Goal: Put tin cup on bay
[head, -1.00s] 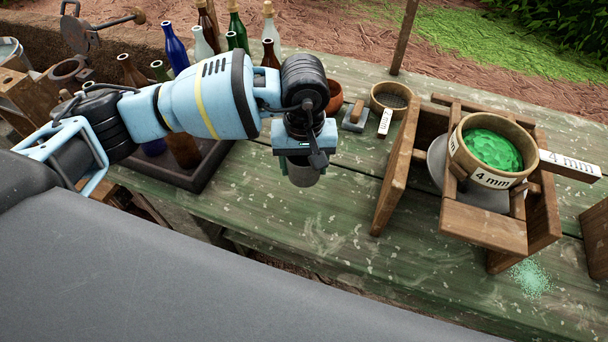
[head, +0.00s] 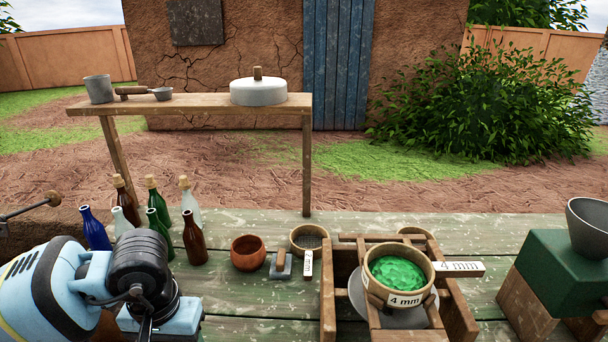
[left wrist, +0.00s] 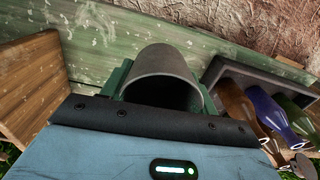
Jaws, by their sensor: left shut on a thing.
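A grey tin cup (left wrist: 163,65) shows in the left wrist view, its round mouth facing the camera. My left gripper (left wrist: 164,92) is shut on it, with green finger pads on either side. In the head view my left arm comes in at the bottom left; the fingertips and the held cup are below the picture edge. Another grey cup (head: 98,90) stands upright on the raised wooden shelf (head: 200,107) at the back left. No part is marked as a bay, so I cannot tell which place it is. My right gripper is not in view.
Several bottles (head: 193,238), a clay bowl (head: 248,252), a sieve (head: 398,272) on a wooden frame and a green mill (head: 555,270) stand on the green table (head: 265,305).

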